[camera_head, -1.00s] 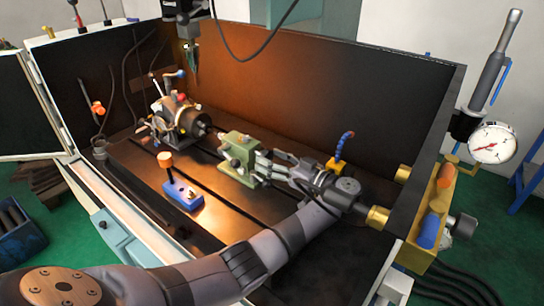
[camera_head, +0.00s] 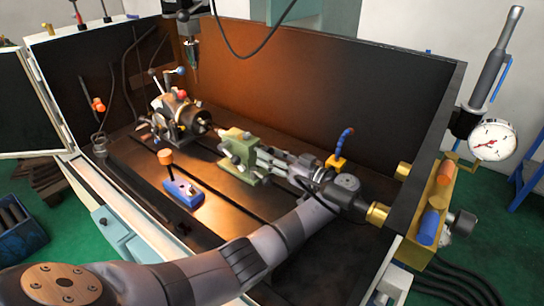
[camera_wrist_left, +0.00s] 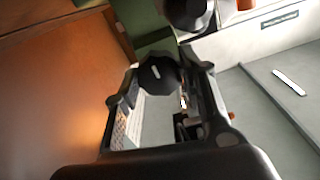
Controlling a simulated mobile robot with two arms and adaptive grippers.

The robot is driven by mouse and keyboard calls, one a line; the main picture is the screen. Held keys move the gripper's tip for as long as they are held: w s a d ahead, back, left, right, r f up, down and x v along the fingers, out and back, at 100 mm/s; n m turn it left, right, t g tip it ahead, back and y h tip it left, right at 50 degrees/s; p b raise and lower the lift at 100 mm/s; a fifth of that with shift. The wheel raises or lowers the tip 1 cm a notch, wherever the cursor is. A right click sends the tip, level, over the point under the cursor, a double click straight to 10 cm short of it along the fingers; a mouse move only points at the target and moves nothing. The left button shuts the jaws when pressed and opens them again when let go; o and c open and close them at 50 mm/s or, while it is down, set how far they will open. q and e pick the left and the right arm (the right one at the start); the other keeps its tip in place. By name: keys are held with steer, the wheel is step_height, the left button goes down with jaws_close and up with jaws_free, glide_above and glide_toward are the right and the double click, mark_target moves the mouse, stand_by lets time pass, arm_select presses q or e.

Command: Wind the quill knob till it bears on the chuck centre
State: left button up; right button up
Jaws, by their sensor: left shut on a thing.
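The green tailstock (camera_head: 240,163) stands on the dark slotted bed, right of the indexing chuck (camera_head: 187,118). Its narrow tip points at the chuck; I cannot tell whether they touch. My left gripper (camera_head: 263,160) reaches in from the right, behind the tailstock. In the left wrist view, the gripper (camera_wrist_left: 165,85) is shut on the dark faceted quill knob (camera_wrist_left: 160,74), with a finger on each side. In the head view the fingers hide the knob. My right gripper is not in view.
A blue block with an orange-topped lever (camera_head: 184,193) lies on the bed in front. A yellow fitting with a blue hose (camera_head: 337,161) stands behind my wrist. Dark enclosure walls (camera_head: 330,95) rise behind and right. A dial gauge (camera_head: 492,139) is at far right.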

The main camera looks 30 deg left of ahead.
arm_select(q)
steer(key=shift+m, duration=0.4)
steer(key=shift+m+p, duration=5.8)
steer(key=shift+m, duration=11.6)
steer(key=shift+f, duration=0.15)
steer(key=o, duration=1.2)
steer(key=shift+c, duration=0.2)
